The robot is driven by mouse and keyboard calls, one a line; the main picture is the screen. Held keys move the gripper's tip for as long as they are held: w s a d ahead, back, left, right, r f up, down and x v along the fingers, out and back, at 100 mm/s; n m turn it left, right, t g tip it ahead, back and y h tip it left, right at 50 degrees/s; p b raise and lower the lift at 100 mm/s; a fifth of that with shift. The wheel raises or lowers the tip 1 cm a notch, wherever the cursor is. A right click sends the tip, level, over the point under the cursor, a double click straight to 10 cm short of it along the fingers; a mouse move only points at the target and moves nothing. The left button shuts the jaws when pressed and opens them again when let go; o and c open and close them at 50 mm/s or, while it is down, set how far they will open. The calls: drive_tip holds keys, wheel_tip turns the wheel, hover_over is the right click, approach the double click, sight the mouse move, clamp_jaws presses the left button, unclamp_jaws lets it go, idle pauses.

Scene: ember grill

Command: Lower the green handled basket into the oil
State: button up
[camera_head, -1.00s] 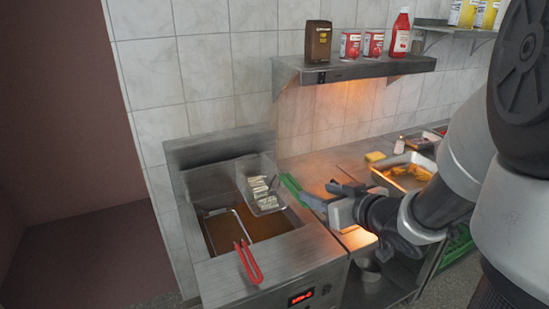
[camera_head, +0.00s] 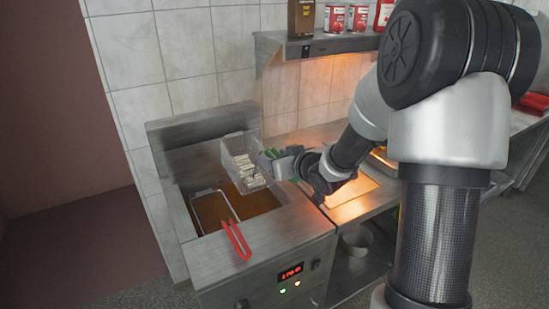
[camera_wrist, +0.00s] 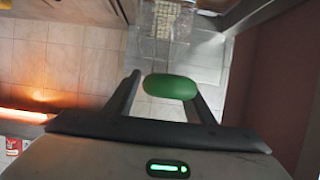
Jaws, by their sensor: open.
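The wire basket (camera_head: 236,150) with pale food pieces inside stands over the rear right part of the fryer (camera_head: 205,262), near its back panel. Its green handle (camera_head: 271,153) points right toward my gripper (camera_head: 279,161). In the wrist view, the green handle (camera_wrist: 170,87) lies between the two fingers of my gripper (camera_wrist: 168,92). The fingers are apart, and whether they touch the handle is unclear. Brown oil (camera_head: 258,203) shows below the basket. The exact gap between basket and oil cannot be told.
A second basket (camera_head: 213,208) with a red handle (camera_head: 236,240) sits in the left of the fryer. A steel shelf (camera_head: 330,43) with cans and bottles hangs on the wall above. A lit counter (camera_head: 350,192) adjoins at the right.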

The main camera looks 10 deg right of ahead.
drive_tip(key=shift+w+a, duration=0.1)
drive_tip(key=shift+w, duration=0.15)
clamp_jaws()
drive_tip(key=c, duration=0.9)
unclamp_jaws()
clamp_jaws()
wheel_tip(320, 180, up, 5)
drive_tip(key=p, duration=0.4)
drive_tip(key=shift+f, duration=0.1)
